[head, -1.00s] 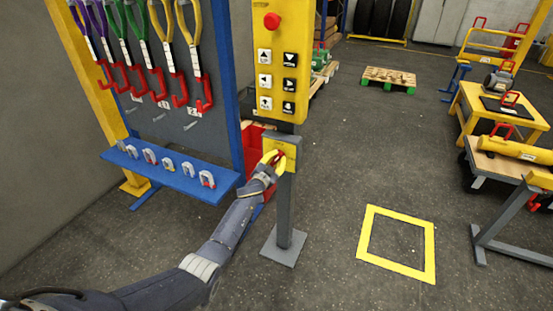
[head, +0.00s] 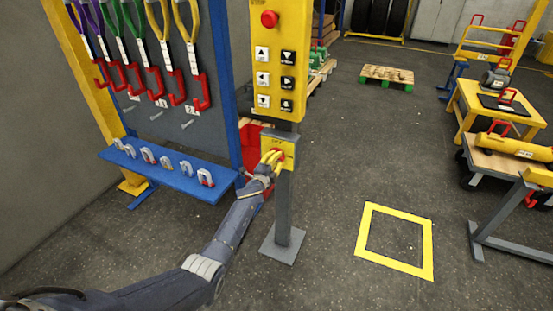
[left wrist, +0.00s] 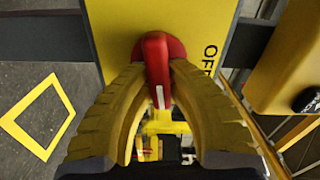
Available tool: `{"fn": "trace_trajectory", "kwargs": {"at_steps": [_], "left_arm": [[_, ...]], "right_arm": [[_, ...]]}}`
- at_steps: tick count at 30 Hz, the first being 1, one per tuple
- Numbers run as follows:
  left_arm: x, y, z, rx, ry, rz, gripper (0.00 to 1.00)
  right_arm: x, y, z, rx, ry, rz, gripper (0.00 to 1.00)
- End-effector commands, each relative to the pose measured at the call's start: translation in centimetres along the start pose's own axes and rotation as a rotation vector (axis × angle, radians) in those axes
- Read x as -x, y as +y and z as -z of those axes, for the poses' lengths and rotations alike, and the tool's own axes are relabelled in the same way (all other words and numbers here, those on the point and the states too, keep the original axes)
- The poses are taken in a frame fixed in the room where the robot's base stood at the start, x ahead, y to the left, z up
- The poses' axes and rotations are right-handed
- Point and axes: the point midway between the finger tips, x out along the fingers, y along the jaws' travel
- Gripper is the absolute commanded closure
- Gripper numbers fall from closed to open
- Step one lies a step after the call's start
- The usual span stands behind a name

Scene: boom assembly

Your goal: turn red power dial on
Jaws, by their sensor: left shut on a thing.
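The red power dial (left wrist: 157,62) is on a yellow plate (left wrist: 203,20) marked "OFF" in the left wrist view. A white line on the dial points toward the bottom of that view, away from the "OFF" lettering. My left gripper (left wrist: 158,72) is shut on the dial, with one yellow finger on each side of its handle. In the head view the left gripper (head: 274,157) is at the yellow switch box on the grey post, and the dial (head: 281,155) shows only partly. My right gripper is not in view.
Above the switch box is a yellow control panel (head: 279,50) with a red button and several black and white buttons. To the left stands a rack with hanging slings and a blue shelf (head: 170,172). A yellow floor square (head: 362,233) lies to the right.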

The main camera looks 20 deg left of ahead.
Motion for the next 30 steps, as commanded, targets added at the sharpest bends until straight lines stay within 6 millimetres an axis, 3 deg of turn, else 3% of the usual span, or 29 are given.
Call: {"fn": "trace_trajectory", "kwargs": {"at_steps": [10, 28, 29, 30], "left_arm": [[-0.03, 0.12, -0.06, -0.138, -0.001, 0.001, 1.0], [-0.03, 0.14, -0.07, -0.169, -0.001, 0.001, 1.0], [-0.03, 0.14, -0.07, -0.169, -0.001, 0.001, 0.78], [-0.03, 0.14, -0.07, -0.169, -0.001, 0.001, 0.73]], "right_arm": [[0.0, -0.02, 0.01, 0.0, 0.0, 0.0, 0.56], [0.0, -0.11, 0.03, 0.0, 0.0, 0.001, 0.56], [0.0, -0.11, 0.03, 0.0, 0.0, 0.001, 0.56], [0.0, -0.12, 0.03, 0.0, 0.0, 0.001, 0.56]]}}
